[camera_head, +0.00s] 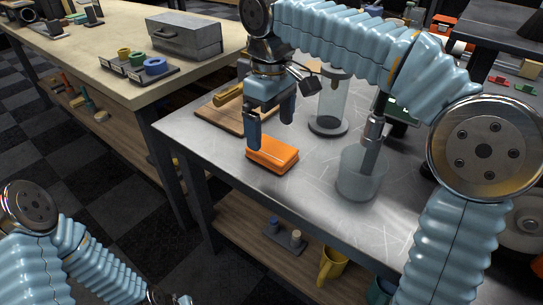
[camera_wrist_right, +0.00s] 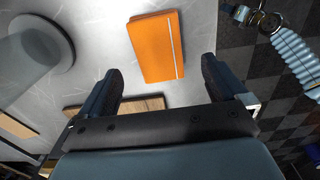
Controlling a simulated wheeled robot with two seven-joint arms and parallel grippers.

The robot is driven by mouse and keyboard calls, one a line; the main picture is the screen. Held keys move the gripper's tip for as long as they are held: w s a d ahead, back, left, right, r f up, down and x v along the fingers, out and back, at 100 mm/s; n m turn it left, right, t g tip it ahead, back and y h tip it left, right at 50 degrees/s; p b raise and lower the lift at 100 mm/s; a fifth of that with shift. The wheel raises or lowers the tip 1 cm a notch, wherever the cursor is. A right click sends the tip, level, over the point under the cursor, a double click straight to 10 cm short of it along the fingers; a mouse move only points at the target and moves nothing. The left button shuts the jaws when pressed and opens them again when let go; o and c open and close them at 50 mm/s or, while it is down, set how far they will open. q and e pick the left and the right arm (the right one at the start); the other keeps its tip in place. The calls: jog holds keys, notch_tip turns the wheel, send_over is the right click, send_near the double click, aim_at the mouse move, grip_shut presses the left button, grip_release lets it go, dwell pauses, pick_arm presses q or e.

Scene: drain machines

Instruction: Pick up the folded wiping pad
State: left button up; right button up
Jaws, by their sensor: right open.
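The folded wiping pad (camera_head: 272,155) is an orange, flat block with a pale line along one edge. It lies near the front edge of the grey metal table. It also shows in the right wrist view (camera_wrist_right: 156,47), lying beyond the fingertips. My right gripper (camera_head: 270,134) is open and empty above the pad, its fingers pointing down. In the right wrist view its two fingers (camera_wrist_right: 161,70) are spread wider than the pad, with the pad between their lines and apart from them. My left gripper (camera_head: 170,298) is only partly in view at the bottom edge; its jaws are not clear.
A wooden board (camera_head: 232,113) with a brass-coloured item lies behind the pad. A clear cylinder (camera_head: 331,105) on a dark base and a translucent beaker (camera_head: 361,178) with a metal shaft above it stand to the right. A bench (camera_head: 115,35) stands at left.

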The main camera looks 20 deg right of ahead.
aim_at(272, 149)
notch_tip(272, 149, down, 5)
jog(key=shift+d+f+b, duration=0.1)
jog(key=shift+b, duration=0.75)
jog(key=c, duration=1.1)
